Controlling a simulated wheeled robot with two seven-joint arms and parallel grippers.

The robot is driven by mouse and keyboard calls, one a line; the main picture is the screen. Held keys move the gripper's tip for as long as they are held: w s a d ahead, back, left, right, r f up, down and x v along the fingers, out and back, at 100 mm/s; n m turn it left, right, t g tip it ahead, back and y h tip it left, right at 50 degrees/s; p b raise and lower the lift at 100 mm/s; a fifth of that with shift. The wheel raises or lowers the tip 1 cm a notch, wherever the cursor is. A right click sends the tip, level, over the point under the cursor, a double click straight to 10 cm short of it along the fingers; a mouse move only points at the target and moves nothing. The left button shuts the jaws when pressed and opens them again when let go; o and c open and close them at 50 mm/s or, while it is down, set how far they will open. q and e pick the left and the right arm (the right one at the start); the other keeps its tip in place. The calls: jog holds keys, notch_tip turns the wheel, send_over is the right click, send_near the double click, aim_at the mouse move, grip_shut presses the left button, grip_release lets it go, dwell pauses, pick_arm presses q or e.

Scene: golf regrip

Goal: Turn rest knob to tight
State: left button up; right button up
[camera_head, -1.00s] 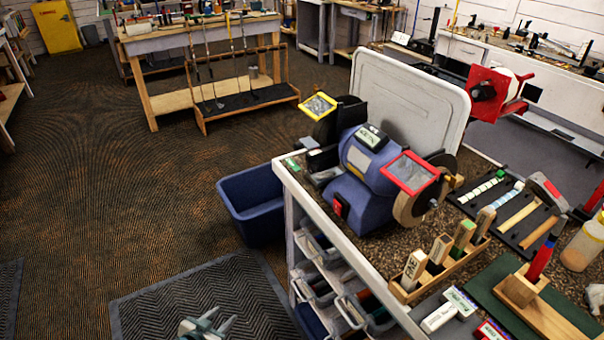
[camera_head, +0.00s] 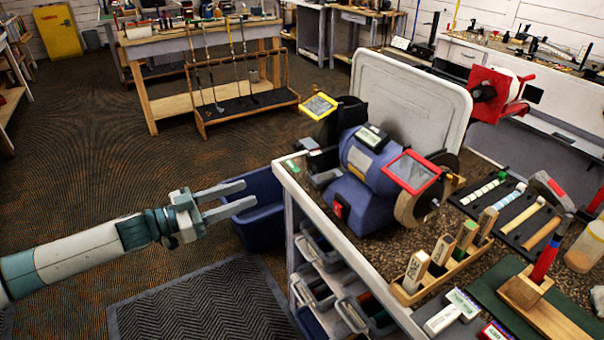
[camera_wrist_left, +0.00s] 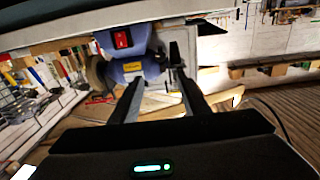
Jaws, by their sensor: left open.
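The blue bench grinder (camera_head: 365,175) stands on the workbench corner, with a red switch (camera_head: 341,209) on its front. A grey tool rest (camera_head: 324,178) sits by its left wheel; I cannot clearly make out the rest knob. My left gripper (camera_head: 249,194) reaches in from the left, open and empty, in front of the blue bin and short of the bench's left edge. In the left wrist view the open fingers (camera_wrist_left: 157,72) point toward the grinder (camera_wrist_left: 128,55), whose switch (camera_wrist_left: 122,39) shows near the top. My right gripper is not in view.
A blue bin (camera_head: 262,225) stands on the floor against the bench's left side. A white panel (camera_head: 412,95) stands behind the grinder.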

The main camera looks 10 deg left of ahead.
pick_arm(q)
jog(key=shift+w+d, duration=0.15)
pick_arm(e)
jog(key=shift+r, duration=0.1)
pick_arm(q)
jog(key=p, duration=0.5)
send_near(310, 170)
jog(key=x, duration=0.6)
jog(key=shift+w, duration=0.15)
jog(key=shift+x, duration=0.75)
jog(key=shift+f, duration=0.1)
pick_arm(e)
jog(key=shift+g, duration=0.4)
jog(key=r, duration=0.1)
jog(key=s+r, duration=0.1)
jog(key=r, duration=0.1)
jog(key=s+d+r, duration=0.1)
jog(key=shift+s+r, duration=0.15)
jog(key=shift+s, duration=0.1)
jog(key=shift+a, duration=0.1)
pick_arm(q)
jog(key=c, duration=1.1)
